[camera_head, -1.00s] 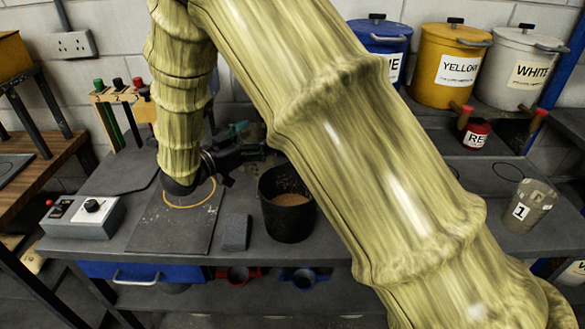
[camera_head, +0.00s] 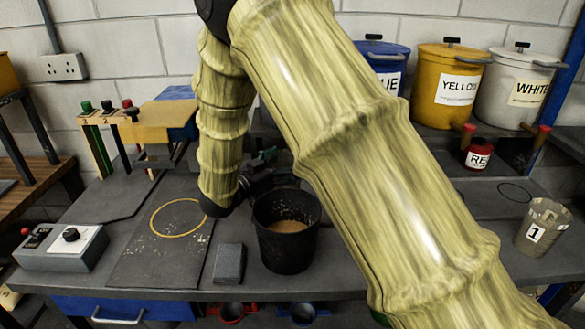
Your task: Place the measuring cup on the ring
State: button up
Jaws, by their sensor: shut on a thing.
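A thin yellow ring (camera_head: 180,217) lies flat on a dark mat at the left of the bench, with nothing standing in it. A grey, speckled cup marked "1" (camera_head: 543,228) stands upright at the far right, well apart from my gripper; I cannot tell if it is the measuring cup. My gripper (camera_head: 262,180) is to the right of the ring, just behind a black bucket (camera_head: 287,250). It is dark and partly hidden by my arm and the bucket. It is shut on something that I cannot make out.
The bucket holds brown grains. A grey block (camera_head: 229,263) lies between it and the mat (camera_head: 155,265). A red pot (camera_head: 479,153), a yellow bucket (camera_head: 447,88) and a white bucket (camera_head: 517,95) stand at right.

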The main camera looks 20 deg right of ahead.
jog(key=shift+w+d+f+b, duration=0.35)
jog(key=shift+w+d+f, duration=0.05)
jog(key=shift+d+f, duration=0.25)
jog(key=shift+w+d+f+b, duration=0.35)
jog(key=shift+d+f, duration=0.15)
jog(key=shift+f, duration=0.1)
jog(key=shift+s+a+r, duration=0.1)
jog(key=shift+s+r, duration=0.05)
jog(key=shift+r, duration=0.05)
jog(key=shift+f, duration=0.15)
jog(key=o, duration=1.2)
jog(key=shift+b+v, duration=0.55)
jog(key=shift+v, duration=3.15)
